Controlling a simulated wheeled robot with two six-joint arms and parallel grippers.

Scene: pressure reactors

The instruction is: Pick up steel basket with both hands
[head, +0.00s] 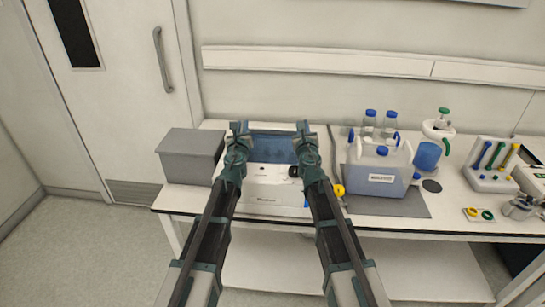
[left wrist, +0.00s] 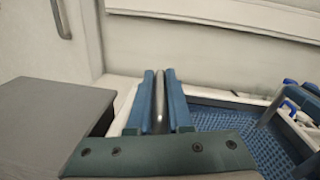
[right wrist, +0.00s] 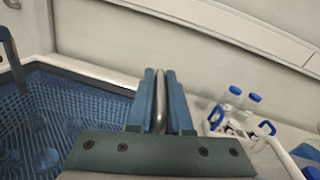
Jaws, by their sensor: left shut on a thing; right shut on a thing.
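The steel basket (head: 272,148) shows as a bluish mesh at the white bath unit (head: 275,195), between my two grippers. Its perforated floor fills the right of the left wrist view (left wrist: 235,125) and the left of the right wrist view (right wrist: 50,115). My left gripper (head: 240,127) is shut on the basket's left metal handle (left wrist: 159,105). My right gripper (head: 304,127) is shut on the right metal handle (right wrist: 160,100). I cannot tell whether the basket rests in the bath or hangs slightly above it.
A grey box (head: 190,155) stands close on the left of the bath unit. On the right are a clear jug (head: 378,175) on a grey mat (head: 405,205), blue-capped bottles (head: 370,122) and a tube rack (head: 490,175). The wall is close behind.

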